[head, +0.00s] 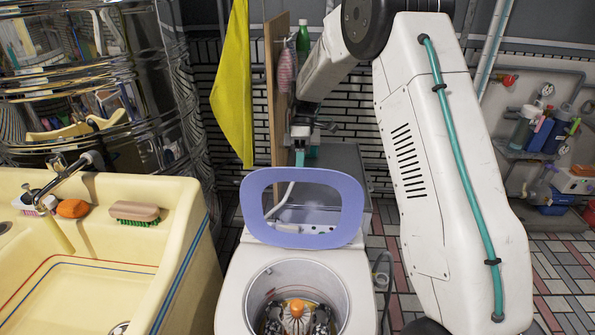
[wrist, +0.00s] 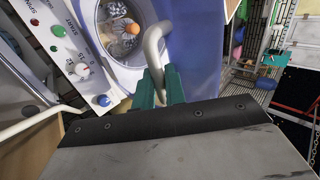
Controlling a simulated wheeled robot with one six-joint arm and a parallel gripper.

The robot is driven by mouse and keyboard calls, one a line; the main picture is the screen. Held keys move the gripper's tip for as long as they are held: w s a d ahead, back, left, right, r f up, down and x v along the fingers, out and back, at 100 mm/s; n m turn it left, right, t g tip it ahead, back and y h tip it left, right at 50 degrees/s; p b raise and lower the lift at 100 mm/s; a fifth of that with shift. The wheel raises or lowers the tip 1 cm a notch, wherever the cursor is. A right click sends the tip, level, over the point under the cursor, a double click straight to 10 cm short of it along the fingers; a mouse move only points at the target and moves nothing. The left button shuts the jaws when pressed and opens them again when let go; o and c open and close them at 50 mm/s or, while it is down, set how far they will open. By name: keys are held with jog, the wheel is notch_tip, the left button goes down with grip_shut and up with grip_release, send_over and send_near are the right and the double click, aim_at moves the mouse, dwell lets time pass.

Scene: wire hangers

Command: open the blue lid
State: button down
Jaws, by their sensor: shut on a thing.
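The blue lid (head: 251,208) is a rounded frame with a clear window. In the head view it stands raised, tilted up behind the round tub opening of the white machine (head: 238,285). In the wrist view the lid shows as a blue panel (wrist: 197,60) right of the tub. My gripper (head: 300,157) is just above and behind the lid's top edge. Its green fingers (wrist: 160,88) are shut on a pale bent handle (wrist: 153,48), beside the blue panel. Where the handle joins the lid is hard to tell.
An orange-topped part (head: 296,308) sits inside the open tub. A cream sink (head: 190,245) stands close on the left, with a brush (head: 135,211) on its rim. A wooden board (head: 274,90) and yellow cloth (head: 232,90) are behind. A control panel (wrist: 68,50) borders the tub.

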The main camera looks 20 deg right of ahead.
jog(key=shift+s+d+f, duration=0.1)
jog(key=shift+f, duration=0.35)
jog(key=c, duration=1.5)
grip_release()
jog(key=shift+f, duration=0.1)
jog(key=shift+o, duration=0.2)
jog(key=shift+r, duration=0.25)
jog(key=shift+r, duration=0.2)
jog(key=r, duration=0.3)
jog(key=shift+s+r, duration=0.1)
jog(key=shift+s, duration=0.2)
jog(key=s+r, duration=0.1)
jog(key=s, duration=1.4)
jog(key=shift+a+r, duration=0.15)
jog(key=shift+a, duration=0.25)
jog(key=shift+s, duration=0.1)
